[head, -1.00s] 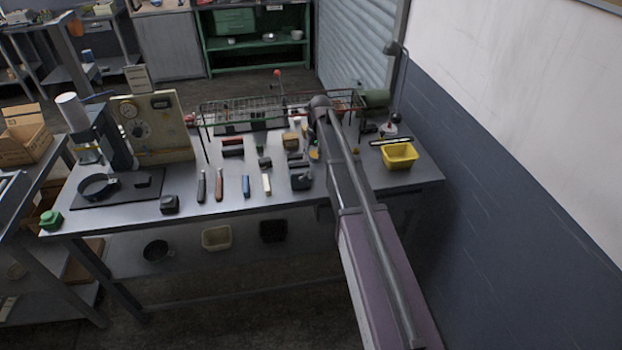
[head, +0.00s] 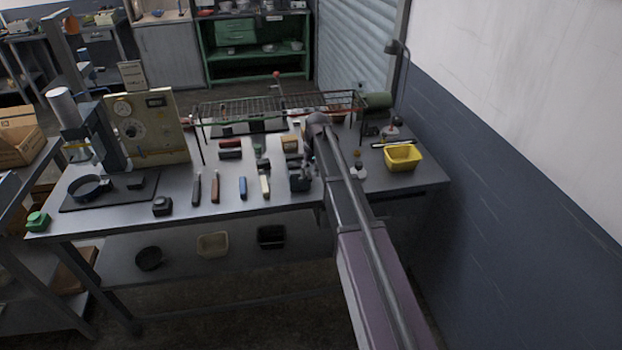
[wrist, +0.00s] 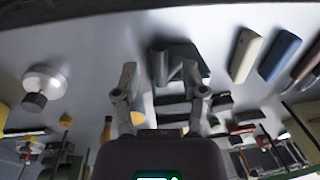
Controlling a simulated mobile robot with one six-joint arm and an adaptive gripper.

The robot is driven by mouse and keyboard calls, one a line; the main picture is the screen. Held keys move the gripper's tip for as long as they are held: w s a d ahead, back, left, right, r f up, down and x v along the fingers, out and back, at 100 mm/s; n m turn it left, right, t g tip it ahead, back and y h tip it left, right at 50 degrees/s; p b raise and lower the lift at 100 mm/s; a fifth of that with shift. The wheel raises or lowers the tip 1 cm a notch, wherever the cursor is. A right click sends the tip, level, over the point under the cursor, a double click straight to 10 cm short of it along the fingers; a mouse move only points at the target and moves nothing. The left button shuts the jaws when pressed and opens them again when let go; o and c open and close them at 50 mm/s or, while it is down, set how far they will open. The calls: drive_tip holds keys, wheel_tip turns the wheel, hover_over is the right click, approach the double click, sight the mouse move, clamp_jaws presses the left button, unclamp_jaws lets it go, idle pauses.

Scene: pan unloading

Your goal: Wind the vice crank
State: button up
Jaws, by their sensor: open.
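A small dark grey block-like device, which looks like the vice (head: 299,182), stands near the front edge of the workbench (head: 410,178), just left of my arm. In the wrist view the dark vice (wrist: 180,58) is straight ahead, around and beyond the fingertips. I cannot make out its crank clearly. My gripper (wrist: 160,78) is open, with its two grey fingers spread and nothing visibly held. I cannot tell whether a finger touches the vice. In the head view my arm hides most of the gripper.
White (head: 265,187), blue (head: 242,187) and brown (head: 215,190) handles lie left of the vice. A white round knob (wrist: 42,85) stands on its other side. A yellow bin (head: 403,157) is at the right, and a wire rack (head: 270,105) stands behind.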

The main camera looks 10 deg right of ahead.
drive_tip(key=shift+f, duration=0.4)
clamp_jaws()
drive_tip(key=shift+a+r+h, duration=0.1)
drive_tip(key=shift+a+h, duration=0.15)
drive_tip(key=shift+h, duration=0.15)
